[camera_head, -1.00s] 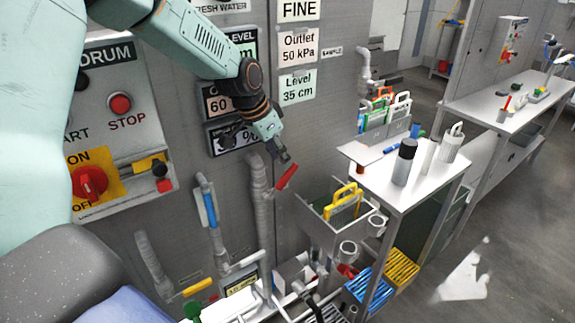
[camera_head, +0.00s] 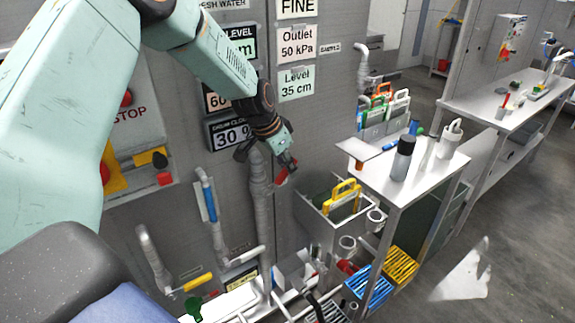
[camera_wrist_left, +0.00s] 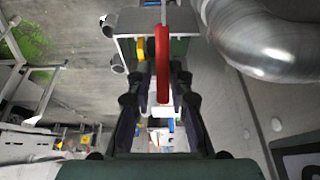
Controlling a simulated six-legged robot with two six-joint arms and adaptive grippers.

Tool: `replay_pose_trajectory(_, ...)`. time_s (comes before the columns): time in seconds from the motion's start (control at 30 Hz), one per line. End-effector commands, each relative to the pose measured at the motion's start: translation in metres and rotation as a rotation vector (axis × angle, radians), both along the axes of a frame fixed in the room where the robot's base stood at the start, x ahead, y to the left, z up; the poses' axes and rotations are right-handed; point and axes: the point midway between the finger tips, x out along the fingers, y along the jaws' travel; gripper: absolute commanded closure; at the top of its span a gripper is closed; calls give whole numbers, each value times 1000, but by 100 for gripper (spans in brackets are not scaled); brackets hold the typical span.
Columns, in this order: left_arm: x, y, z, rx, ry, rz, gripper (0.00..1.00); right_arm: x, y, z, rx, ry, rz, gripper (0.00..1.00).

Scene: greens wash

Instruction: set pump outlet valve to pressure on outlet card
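The outlet card (camera_head: 296,43) on the wall reads "Outlet 50 kPa". A red lever handle (camera_head: 281,179) sits at the grey vertical pipe (camera_head: 261,205); I cannot confirm that it is the pump outlet valve. My left gripper (camera_head: 289,166) is right at this lever and hides part of it. In the left wrist view the red lever (camera_wrist_left: 162,62) reaches down between the two fingers of the open left gripper (camera_wrist_left: 158,82), with gaps on both sides. Whether a finger touches it is unclear. My right gripper is not in view.
A display (camera_head: 231,133) reads 30; another above it is partly hidden by my arm. A blue lever (camera_head: 210,201) and a yellow lever (camera_head: 198,283) are on pipes to the left. A white side table (camera_head: 430,175) with bottles stands right of the gripper.

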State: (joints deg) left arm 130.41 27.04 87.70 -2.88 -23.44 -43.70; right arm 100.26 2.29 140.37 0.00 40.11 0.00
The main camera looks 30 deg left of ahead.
Motion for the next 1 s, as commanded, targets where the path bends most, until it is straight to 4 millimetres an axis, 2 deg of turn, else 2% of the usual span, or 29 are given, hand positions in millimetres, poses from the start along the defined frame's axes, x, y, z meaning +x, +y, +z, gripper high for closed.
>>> replay_pose_trajectory(0.03,0,0,0,0,0,0,87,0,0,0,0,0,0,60)
replay_pose_trajectory(0.2,0,0,0,0,0,0,100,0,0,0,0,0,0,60)
replay_pose_trajectory(0.77,0,0,1,-1,-3,1,100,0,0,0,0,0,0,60)
replay_pose_trajectory(0.87,-1,2,1,-9,-22,4,100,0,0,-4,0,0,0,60)
replay_pose_trajectory(1.0,-5,5,3,-39,-92,6,100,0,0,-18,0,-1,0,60)
